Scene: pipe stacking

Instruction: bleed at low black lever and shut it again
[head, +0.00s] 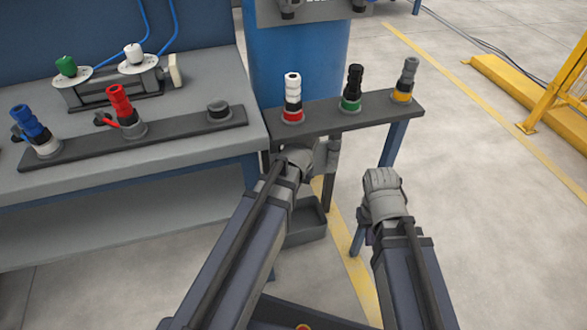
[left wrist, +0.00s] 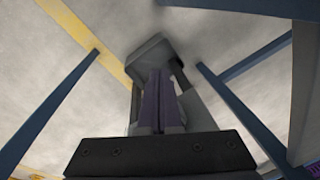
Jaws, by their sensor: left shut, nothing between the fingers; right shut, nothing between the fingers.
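I cannot make out the low black lever in either view; my left arm covers part of the space under the narrow dark shelf (head: 330,117). My left gripper (head: 302,152) is just under that shelf's front edge. In the left wrist view its purple fingers (left wrist: 160,95) are shut together with nothing between them. A grey upright part (head: 334,155) hangs below the shelf just right of this gripper; I cannot tell if they touch. My right gripper (head: 382,182) is shut and empty, to the right of the left one, in front of the shelf's blue leg.
The shelf carries a white-topped fitting (head: 292,95), a black-topped fitting (head: 353,85) and a grey-topped fitting (head: 406,78). A dark open tray (head: 307,222) is low beneath. A workbench (head: 200,150) stands left. Floor at right is clear up to a yellow frame (head: 520,90).

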